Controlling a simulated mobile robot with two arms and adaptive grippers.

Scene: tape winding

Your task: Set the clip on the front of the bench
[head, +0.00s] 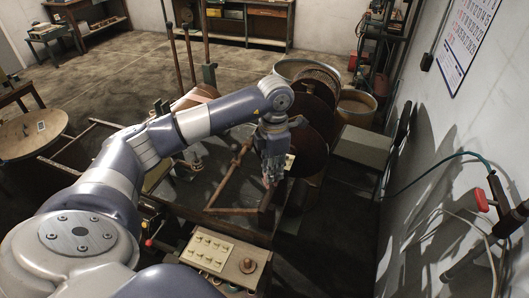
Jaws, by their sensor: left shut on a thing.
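My left gripper (270,172) reaches in from the left and points down over the right side of the dark bench (188,208). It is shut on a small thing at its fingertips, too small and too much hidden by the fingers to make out. I cannot tell a clip for certain in this view. A wooden frame with slanted bars (228,174) stands on the bench beside the gripper. My right gripper is not in view.
A box with a pale panel (208,250) and a round knob stands at the bench's near side. A grey-green box (362,147) is further right.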

